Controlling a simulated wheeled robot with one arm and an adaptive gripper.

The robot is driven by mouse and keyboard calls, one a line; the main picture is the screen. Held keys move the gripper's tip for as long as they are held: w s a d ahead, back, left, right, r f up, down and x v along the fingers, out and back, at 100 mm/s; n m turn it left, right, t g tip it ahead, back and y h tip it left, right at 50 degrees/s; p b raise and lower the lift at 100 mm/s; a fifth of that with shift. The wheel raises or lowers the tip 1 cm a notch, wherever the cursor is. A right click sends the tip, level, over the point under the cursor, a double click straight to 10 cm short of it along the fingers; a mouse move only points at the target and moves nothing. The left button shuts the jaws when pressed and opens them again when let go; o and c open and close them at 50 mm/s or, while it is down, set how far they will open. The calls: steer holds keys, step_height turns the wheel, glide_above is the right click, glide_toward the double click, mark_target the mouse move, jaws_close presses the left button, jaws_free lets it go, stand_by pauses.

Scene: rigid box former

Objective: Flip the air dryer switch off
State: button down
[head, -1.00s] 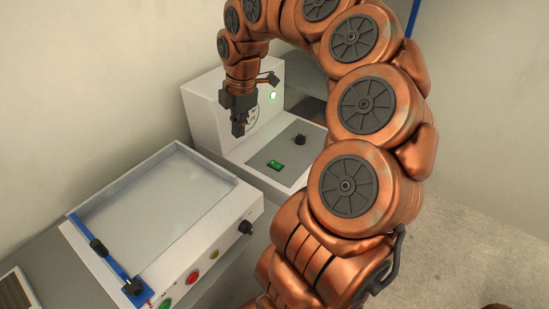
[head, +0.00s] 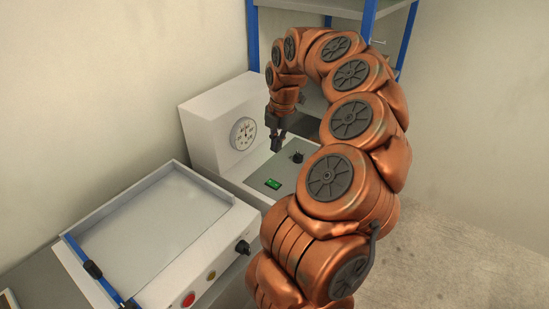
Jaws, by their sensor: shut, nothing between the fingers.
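The air dryer is probably the white machine (head: 215,125) against the wall, with a round dial (head: 243,133) on its upright housing. A grey panel on its lower front holds a green rocker switch (head: 273,184) and a black knob (head: 297,157). I cannot tell which way the switch is set. My gripper (head: 277,148) is shut and empty, pointing down above the panel. It is beyond the green switch and to the left of the black knob, apart from the switch.
A white box former (head: 165,225) with a tray top stands at front left, with a red button (head: 188,299), a yellow button (head: 211,276) and a black knob (head: 242,247). A blue-framed shelf (head: 252,35) stands behind. Open floor (head: 450,230) lies at right.

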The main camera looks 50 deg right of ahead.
mark_target(272, 180)
steer(key=f+p, duration=0.1)
steer(key=f, duration=0.3)
steer(key=w+f, duration=0.1)
steer(key=f, duration=0.3)
steer(key=f+p, duration=0.1)
steer(key=f, duration=0.4)
steer(key=shift+w+a+p, duration=0.1)
steer(key=shift+w+p, duration=0.2)
steer(key=shift+p, duration=0.05)
